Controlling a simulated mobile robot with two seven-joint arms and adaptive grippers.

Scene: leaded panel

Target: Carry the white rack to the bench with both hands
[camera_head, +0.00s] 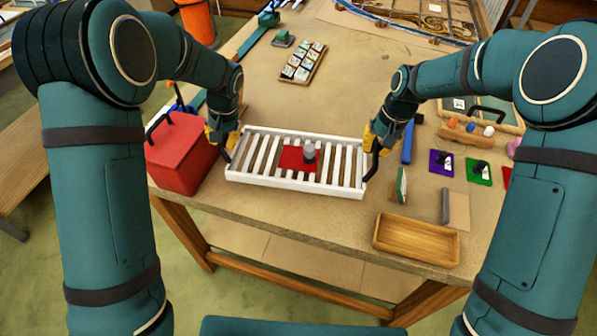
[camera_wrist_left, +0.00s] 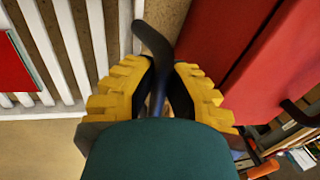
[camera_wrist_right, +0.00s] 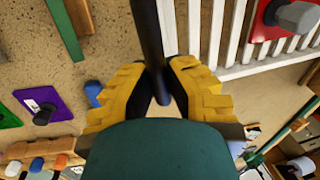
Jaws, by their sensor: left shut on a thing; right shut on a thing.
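The white slatted rack (camera_head: 258,178) is level over the front middle of the bench (camera_head: 255,85); I cannot tell whether it touches the top. A red plate (camera_head: 292,160) with a grey knob lies on its slats. My left gripper (camera_head: 226,142) is shut on the dark handle at the rack's left end; this handle (camera_wrist_left: 150,38) shows between the yellow fingers in the left wrist view. My right gripper (camera_head: 374,146) is shut on the dark handle at the right end, also seen in the right wrist view (camera_wrist_right: 150,35). The fingers partly hide both handles.
A red box (camera_head: 180,155) stands close left of the rack. A wooden tray (camera_head: 415,240), a small upright block (camera_head: 399,186) and purple and green squares (camera_head: 478,171) lie to the right. A tray of small pieces (camera_head: 303,63) is behind. The bench's middle behind the rack is clear.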

